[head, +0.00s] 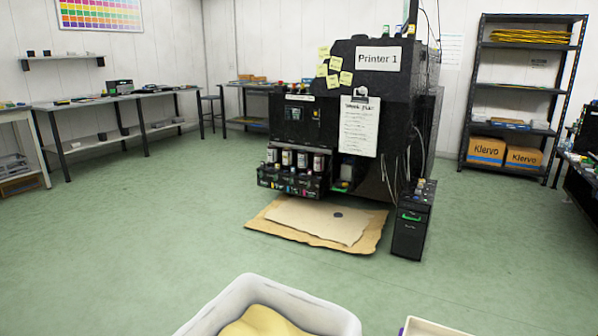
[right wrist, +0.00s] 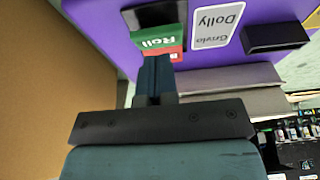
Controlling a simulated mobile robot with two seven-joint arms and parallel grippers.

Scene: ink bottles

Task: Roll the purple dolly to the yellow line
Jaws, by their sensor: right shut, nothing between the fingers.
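The purple dolly (right wrist: 215,60) fills the upper part of the right wrist view. It bears an upside-down "Dolly" label (right wrist: 216,25), a green "Roll" patch (right wrist: 158,38) and a red patch (right wrist: 176,53) beside it. My right gripper (right wrist: 155,62) is shut and empty, its fingertips at the lower edge of the green and red patches. I cannot tell whether they touch. In the head view a small purple piece (head: 402,331) shows at the bottom edge, perhaps part of the dolly. My left gripper is not in view. No yellow line shows on the visible floor.
A white bin (head: 345,322) with yellow contents and a cream tray (head: 435,328) stand at the bottom of the head view. The black printer (head: 340,110) stands ahead, with cardboard (head: 270,235) before it. The green floor (head: 130,235) at left is clear.

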